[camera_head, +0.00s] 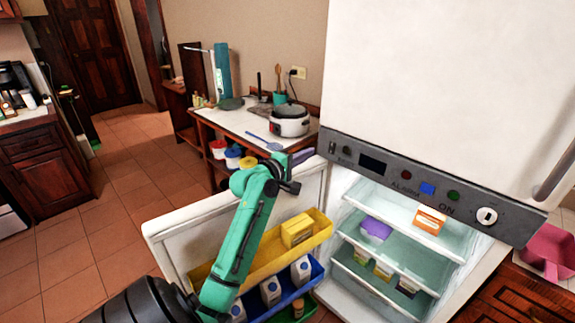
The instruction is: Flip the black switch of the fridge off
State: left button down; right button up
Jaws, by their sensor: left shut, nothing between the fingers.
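The fridge (430,70) is white, with a dark grey control panel (400,170) across its front. A small black switch (332,148) is at the panel's left end; its position is too small to tell. My left gripper (293,187) is at the end of the green arm, shut and empty. In the picture it is left of and below the switch, in front of the open door, and appears apart from the panel. My right gripper is not in view.
The lower fridge door (175,232) is open to the left, with yellow and blue shelves holding cartons. Glass shelves inside hold a purple container and boxes. A counter with a rice cooker (290,120) stands behind. Tiled floor (110,210) is free at left.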

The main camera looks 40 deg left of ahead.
pick_arm(q)
jog(key=s+b, duration=0.1)
jog(key=s, duration=0.3)
jog(key=shift+s+f, duration=0.15)
jog(key=shift+f, duration=0.05)
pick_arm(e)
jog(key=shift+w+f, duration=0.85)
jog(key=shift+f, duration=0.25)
